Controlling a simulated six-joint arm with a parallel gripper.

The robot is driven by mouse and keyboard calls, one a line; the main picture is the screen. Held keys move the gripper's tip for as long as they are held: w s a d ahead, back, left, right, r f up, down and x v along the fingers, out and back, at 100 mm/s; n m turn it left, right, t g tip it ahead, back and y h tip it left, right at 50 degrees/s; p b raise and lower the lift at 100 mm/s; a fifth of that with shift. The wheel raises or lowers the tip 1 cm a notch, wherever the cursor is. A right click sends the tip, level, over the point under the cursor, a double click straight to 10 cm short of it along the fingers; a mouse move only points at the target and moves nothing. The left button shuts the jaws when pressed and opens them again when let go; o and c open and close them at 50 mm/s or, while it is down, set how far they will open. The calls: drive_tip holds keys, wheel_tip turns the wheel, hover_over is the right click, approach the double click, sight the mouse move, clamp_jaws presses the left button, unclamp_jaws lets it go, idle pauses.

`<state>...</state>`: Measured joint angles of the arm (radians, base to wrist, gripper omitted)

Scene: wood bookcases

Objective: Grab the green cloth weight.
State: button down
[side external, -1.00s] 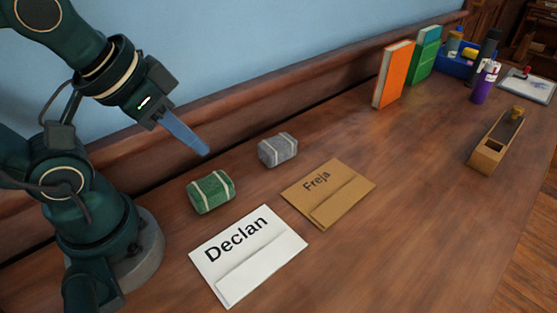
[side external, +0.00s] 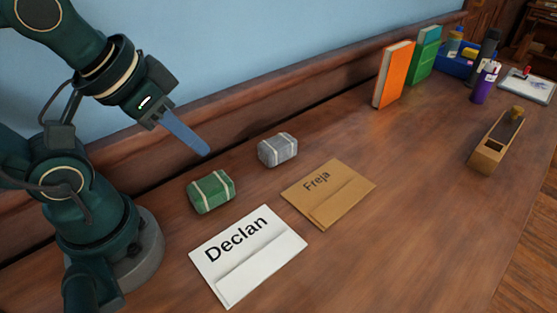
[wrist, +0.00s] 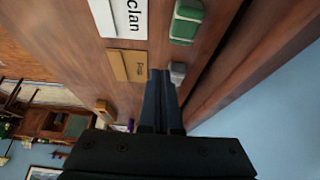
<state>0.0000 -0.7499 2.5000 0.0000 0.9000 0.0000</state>
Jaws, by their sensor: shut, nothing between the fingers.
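The green cloth weight (side external: 211,192), a small block with pale bands, lies on the wooden table near my arm's base. It also shows at the top of the wrist view (wrist: 187,20). My gripper (side external: 207,152) is shut and empty, held above the table, higher than the green weight and apart from it. In the wrist view my gripper's fingers (wrist: 161,75) lie together and point toward the table. A grey cloth weight (side external: 278,150) of similar shape lies to the right of the green one, and in the wrist view (wrist: 177,71) it is beside the fingertips.
A white envelope marked Declan (side external: 248,255) lies just in front of the green weight. A brown envelope marked Freja (side external: 328,193) lies to its right. Orange (side external: 393,75) and green (side external: 424,55) books, a blue bin (side external: 455,65) and a wooden plane (side external: 495,140) stand farther off.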

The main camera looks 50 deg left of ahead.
drive_tip(key=shift+c, duration=0.2)
unclamp_jaws()
drive_tip(key=m+g, duration=0.2)
hover_over(209, 184)
drive_tip(key=w+d, duration=0.1)
drive_tip(key=d, duration=0.1)
wheel_tip(209, 184, down, 4)
drive_tip(key=f+g, duration=0.1)
drive_tip(key=f, duration=0.1)
drive_tip(key=a+f+g, duration=0.1)
drive_tip(key=a+f+n+g, duration=0.1)
drive_tip(key=f, duration=0.1)
drive_tip(key=shift+s+f, duration=0.25)
drive_tip(key=shift+f, duration=0.05)
drive_tip(key=shift+s+f+g, duration=0.2)
drive_tip(key=shift+f+g, duration=0.1)
drive_tip(key=shift+f, duration=2.6)
